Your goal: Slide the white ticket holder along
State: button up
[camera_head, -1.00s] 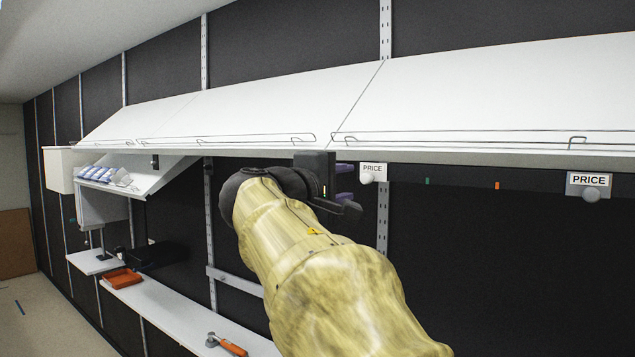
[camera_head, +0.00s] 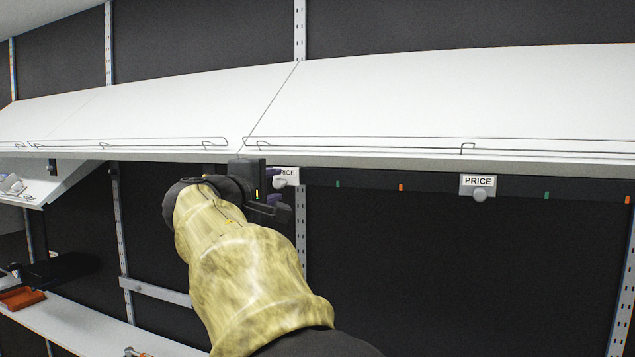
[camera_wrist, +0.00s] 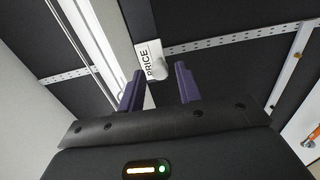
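The white ticket holder (camera_head: 288,173) carries a PRICE label and a round knob and hangs on the dark rail under the shelf edge. My gripper (camera_head: 277,187) is just left of it and covers part of its label. In the wrist view the white holder (camera_wrist: 151,58) lies ahead, with its knob between the tips of my two purple fingers (camera_wrist: 159,72). The fingers are apart and nothing is clamped. I cannot tell whether the fingertips reach past the knob.
A grey PRICE holder (camera_head: 478,186) with a knob sits further right on the rail. Green marks (camera_head: 337,184) and orange marks (camera_head: 401,187) dot the rail. The white shelf (camera_head: 400,100) overhangs just above my gripper. The rail between the holders is clear.

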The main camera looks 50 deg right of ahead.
jog(key=shift+w+d, duration=0.25)
jog(key=shift+d, duration=0.5)
jog(key=shift+c, duration=0.8)
grip_shut()
jog(key=b, duration=0.3)
send_near(336, 185)
jog(key=shift+f+x, duration=0.2)
jog(key=shift+x, duration=2.45)
jog(key=shift+o, duration=0.6)
grip_release()
jog(key=shift+o, duration=1.4)
jog(key=shift+a+r, duration=0.15)
jog(key=shift+a, duration=0.1)
jog(key=shift+d, duration=0.1)
